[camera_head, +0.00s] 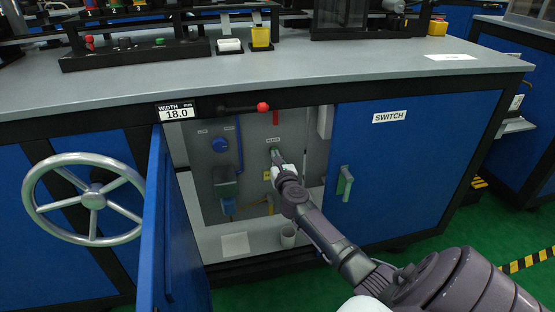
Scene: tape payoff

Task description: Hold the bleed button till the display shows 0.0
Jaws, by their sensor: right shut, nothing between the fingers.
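My right gripper (276,157) reaches into the open cabinet from the lower right. It is shut and empty, with its tips at the panel just below a small label that seems to read BLEED (273,140). The bleed button is mostly hidden behind the fingertips, with a hint of green there. I cannot tell whether it is pressed. The only display I can read is the WIDTH display (177,113) on the bench's front edge, showing 18.0 mm. No pressure reading can be made out inside the cabinet. My left gripper is not in view.
The blue cabinet door (165,225) stands open to the left of the opening, by a grey handwheel (93,201). The SWITCH door (390,150) is closed.

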